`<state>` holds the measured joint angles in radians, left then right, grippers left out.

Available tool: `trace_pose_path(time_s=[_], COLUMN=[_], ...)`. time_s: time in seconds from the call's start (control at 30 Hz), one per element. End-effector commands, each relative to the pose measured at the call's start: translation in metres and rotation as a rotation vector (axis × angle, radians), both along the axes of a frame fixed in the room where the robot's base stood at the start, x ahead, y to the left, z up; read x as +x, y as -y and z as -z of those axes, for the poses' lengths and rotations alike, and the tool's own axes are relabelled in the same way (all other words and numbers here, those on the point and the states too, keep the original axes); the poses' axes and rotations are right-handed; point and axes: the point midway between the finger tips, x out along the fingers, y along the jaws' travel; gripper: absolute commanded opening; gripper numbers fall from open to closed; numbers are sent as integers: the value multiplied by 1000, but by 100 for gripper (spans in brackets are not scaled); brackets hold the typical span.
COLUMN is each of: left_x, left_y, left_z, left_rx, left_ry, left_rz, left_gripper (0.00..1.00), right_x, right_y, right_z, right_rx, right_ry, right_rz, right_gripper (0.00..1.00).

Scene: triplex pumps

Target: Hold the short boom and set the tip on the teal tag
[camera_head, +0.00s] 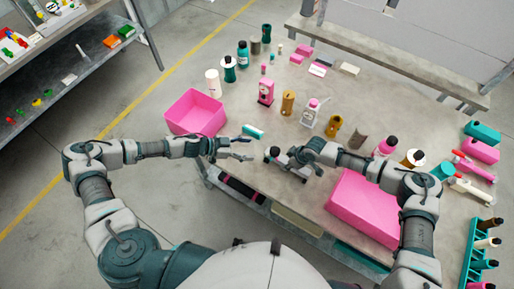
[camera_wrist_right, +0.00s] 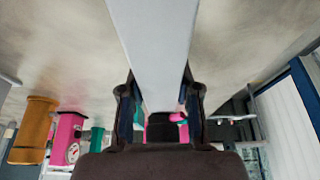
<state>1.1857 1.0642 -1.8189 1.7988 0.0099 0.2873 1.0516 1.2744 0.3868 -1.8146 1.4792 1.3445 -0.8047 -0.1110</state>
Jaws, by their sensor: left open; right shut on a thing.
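My right gripper (camera_head: 296,160) is low over the near edge of the table. In the right wrist view my right gripper (camera_wrist_right: 158,104) is shut on a pale grey bar (camera_wrist_right: 152,40), which looks like the short boom. The bar runs from between the fingers to the top of that view; its tip is out of frame. In the head view the boom is too small and covered to make out clearly. My left gripper (camera_head: 248,149) is open and empty, left of the right one. A small teal-and-white piece (camera_head: 253,131) lies just beyond it; I cannot tell whether it is the teal tag.
A pink open bin (camera_head: 196,112) stands left on the table, a larger pink bin (camera_head: 362,207) at right. Several bottles and a pink dispenser (camera_head: 266,92) stand beyond the grippers. A brown bottle (camera_head: 288,103) is behind them. Bare tabletop lies between.

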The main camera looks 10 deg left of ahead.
Motion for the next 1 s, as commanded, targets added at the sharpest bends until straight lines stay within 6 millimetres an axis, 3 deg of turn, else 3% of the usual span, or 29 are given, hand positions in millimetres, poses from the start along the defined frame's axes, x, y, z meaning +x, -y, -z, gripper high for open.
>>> trace_pose_path(time_s=[0.37,0.4,0.5,0.83,1.0], left_x=[-1,-1,-1,-1,-1], left_y=[-2,-2,-2,-3,-3], left_z=[-2,-2,-1,-1,-1], left_rx=[0,0,0,-1,0], left_ry=[0,0,0,0,0], left_rz=[1,1,1,1,1], left_gripper=[68,68,68,68,68], right_x=[0,0,0,0,-1], right_y=[0,0,0,0,7], right_z=[-1,-1,-1,-1,-19], right_rx=[2,2,1,0,2], right_ry=[1,1,0,0,1], right_rz=[0,0,0,0,1], right_gripper=[0,35,60,61,61])
